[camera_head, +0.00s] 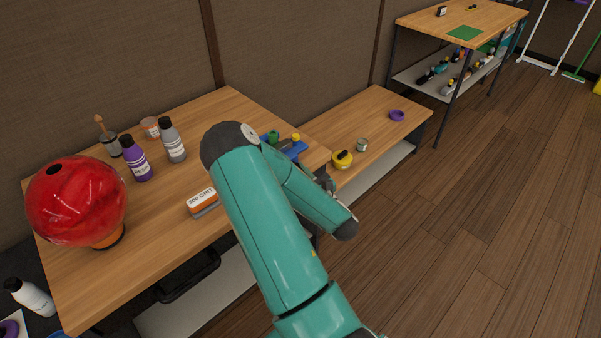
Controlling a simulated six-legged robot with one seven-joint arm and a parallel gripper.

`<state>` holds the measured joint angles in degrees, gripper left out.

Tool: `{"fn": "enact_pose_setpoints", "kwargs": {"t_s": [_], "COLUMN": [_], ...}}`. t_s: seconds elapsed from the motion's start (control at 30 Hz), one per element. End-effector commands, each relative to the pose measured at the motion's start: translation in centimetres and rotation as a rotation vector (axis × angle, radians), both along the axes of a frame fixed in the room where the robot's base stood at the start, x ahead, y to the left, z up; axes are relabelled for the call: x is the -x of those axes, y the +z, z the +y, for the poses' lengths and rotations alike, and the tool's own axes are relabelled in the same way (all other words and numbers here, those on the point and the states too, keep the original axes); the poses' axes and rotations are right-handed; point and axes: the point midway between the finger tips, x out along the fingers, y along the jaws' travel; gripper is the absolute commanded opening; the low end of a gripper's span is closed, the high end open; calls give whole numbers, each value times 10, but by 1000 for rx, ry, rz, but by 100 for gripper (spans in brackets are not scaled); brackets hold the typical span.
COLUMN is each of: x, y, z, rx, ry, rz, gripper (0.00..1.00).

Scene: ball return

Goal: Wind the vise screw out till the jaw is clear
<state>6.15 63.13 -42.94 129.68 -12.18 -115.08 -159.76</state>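A blue fixture, which looks like the vise (296,150), sits at the right end of the near wooden workbench. It is partly hidden behind my teal arm. A small green part and a yellow part show at its top. Its screw and jaw cannot be made out. My gripper (327,184) shows only as a small dark piece behind my forearm, near the bench's right end, just below and right of the blue fixture. Its fingers are hidden, so whether it touches anything or is open cannot be told.
The near workbench (160,245) carries a red bowling ball (75,200), a purple bottle (136,160), a grey bottle (172,142) and an orange-white box (202,202). A lower bench (365,115) holds a yellow item (342,159), a small jar (362,145) and a purple ring (397,115). Floor at right is clear.

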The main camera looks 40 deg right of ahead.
Motion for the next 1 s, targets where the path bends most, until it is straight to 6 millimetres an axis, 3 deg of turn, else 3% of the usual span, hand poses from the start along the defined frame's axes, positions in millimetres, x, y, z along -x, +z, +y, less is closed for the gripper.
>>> {"fn": "enact_pose_setpoints", "kwargs": {"t_s": [0.37, 0.4, 0.5, 1.0], "x": [0, 0, 0, -2], "y": [1, 1, 1, 0], "z": [-2, -2, -2, -1], "rx": [9, 8, 8, 6], "ry": [-4, -4, -3, 0], "rz": [-3, -3, -3, -1], "gripper": [0, 19, 38, 38]}}
